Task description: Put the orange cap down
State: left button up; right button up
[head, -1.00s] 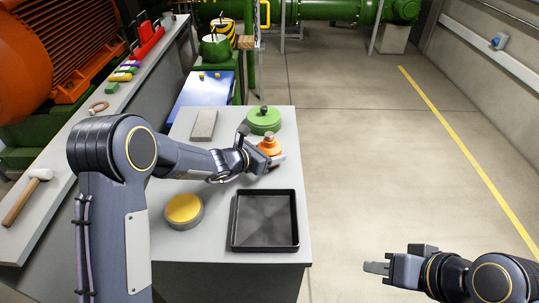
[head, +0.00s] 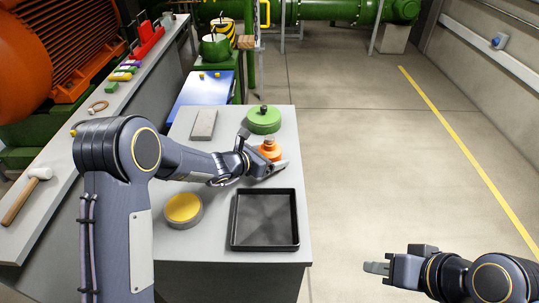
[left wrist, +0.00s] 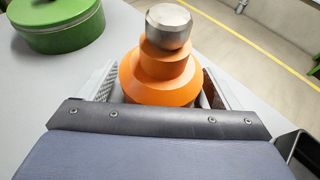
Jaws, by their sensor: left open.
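The orange cap (head: 269,150), with a metal knob on top, stands upright at the right side of the grey table, between the green lidded pot and the black tray. In the left wrist view the cap (left wrist: 160,75) sits between the two fingers of my left gripper (left wrist: 158,88). Slim gaps show between fingers and cap, and the jaws are open around it. The cap's underside is hidden. In the head view my left gripper (head: 266,162) is low over the table. My right gripper (head: 378,267) is out over the floor, with nothing visible in it.
The green pot (head: 264,121) stands behind the cap, and the black tray (head: 265,246) lies in front. A yellow-topped round tin (head: 183,209) and a grey block (head: 204,124) are on the table (head: 215,233). A mallet (head: 24,192) lies on the left bench.

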pick_arm(q)
jog(key=v, duration=1.1)
jog(key=shift+r+b, duration=0.2)
jog(key=shift+b, duration=0.2)
jog(key=shift+s+a+r, duration=0.15)
jog(key=shift+s+a, duration=0.15)
jog(key=shift+s+r, duration=0.1)
jog(key=shift+r, duration=0.1)
jog(key=s+a+r+m+g+h, duration=0.1)
jog(key=s+a+r+m+g, duration=0.1)
jog(key=s+r+m, duration=0.45)
jog(key=s+a+r+m+g, duration=0.1)
jog(key=s+a+r+m, duration=0.15)
jog(key=s+m, duration=0.7)
jog(key=s+a+f+m+y, duration=0.1)
jog(key=s+a+m+y, duration=0.2)
jog(key=s, duration=0.5)
jog(key=s+a+f+m+y+p, duration=0.1)
jog(key=s+a+f+m+y, duration=0.1)
jog(key=s+a+m+y, duration=0.2)
jog(key=s+a+m, duration=0.1)
jog(key=s+m, duration=0.1)
jog(key=s, duration=0.1)
jog(key=shift+s+g+p, duration=0.3)
jog(key=shift+s+g, duration=0.05)
jog(key=shift+g, duration=0.05)
